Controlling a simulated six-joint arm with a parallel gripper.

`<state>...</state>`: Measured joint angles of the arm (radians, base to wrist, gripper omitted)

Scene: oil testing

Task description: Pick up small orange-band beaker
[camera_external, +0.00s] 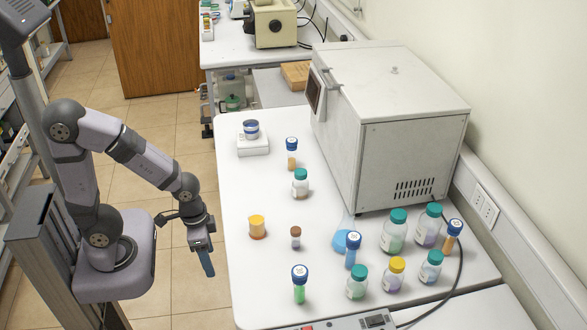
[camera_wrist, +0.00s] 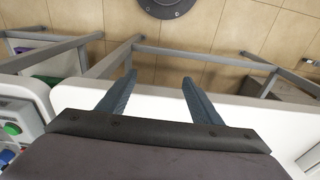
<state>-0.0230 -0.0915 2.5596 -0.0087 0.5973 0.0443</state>
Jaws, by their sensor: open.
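The small orange-band beaker (camera_external: 257,227) stands upright near the left edge of the white table in the external view. It looks yellow-orange, darker at its base. My gripper (camera_external: 207,262) hangs left of the table edge, apart from the beaker, with its fingers pointing down. In the wrist view my gripper (camera_wrist: 158,80) has its two fingers spread with nothing between them. The beaker does not show in the wrist view.
A small brown-capped vial (camera_external: 295,237) stands right of the beaker. A blue-capped tube (camera_external: 299,284) and several capped bottles stand nearer the front. A scale (camera_external: 253,143) holds a blue-banded beaker (camera_external: 251,130). A large white oven (camera_external: 390,130) fills the back right.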

